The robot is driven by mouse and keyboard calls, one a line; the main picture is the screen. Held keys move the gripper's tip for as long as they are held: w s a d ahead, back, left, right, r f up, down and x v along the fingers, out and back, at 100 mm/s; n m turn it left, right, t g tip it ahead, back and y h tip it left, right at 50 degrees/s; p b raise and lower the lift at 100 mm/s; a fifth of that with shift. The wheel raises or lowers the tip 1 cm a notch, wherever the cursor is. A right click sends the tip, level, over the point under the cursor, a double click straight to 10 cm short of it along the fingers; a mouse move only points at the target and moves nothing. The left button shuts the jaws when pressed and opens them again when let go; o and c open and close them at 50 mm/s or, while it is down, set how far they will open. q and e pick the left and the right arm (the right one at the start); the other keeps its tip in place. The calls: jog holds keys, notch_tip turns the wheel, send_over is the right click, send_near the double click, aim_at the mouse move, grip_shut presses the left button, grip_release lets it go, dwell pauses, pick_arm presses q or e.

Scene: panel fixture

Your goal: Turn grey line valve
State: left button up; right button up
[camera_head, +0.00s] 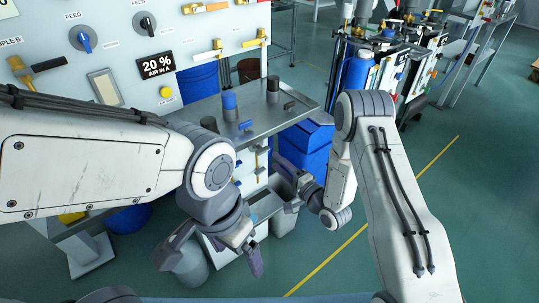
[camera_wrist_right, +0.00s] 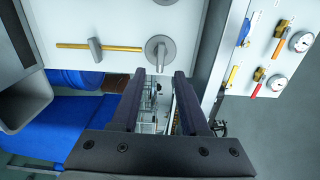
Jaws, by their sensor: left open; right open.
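In the right wrist view, a grey lever handle (camera_wrist_right: 95,50) stands upright across a thin brass-coloured line on a white panel. A round grey knob (camera_wrist_right: 160,50) is on the same panel to its right; I cannot tell for certain which is the grey line valve. My right gripper (camera_wrist_right: 157,77) is open and empty, its fingertips below the knob in the picture and apart from it. In the head view my right gripper (camera_head: 287,190) is beside the front of the bench. My left gripper (camera_head: 213,255) is open and empty, low in front of the bench.
The white panel (camera_head: 110,55) carries blue and black selector knobs and several brass valves. A grey shelf (camera_head: 290,105) with cylinders juts out below it. Blue bins (camera_head: 305,145) stand under the shelf. A side panel with gauges (camera_wrist_right: 300,42) is at the right.

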jog(key=v, duration=0.2)
jog(key=shift+s+d, duration=0.15)
jog(key=shift+s, duration=0.15)
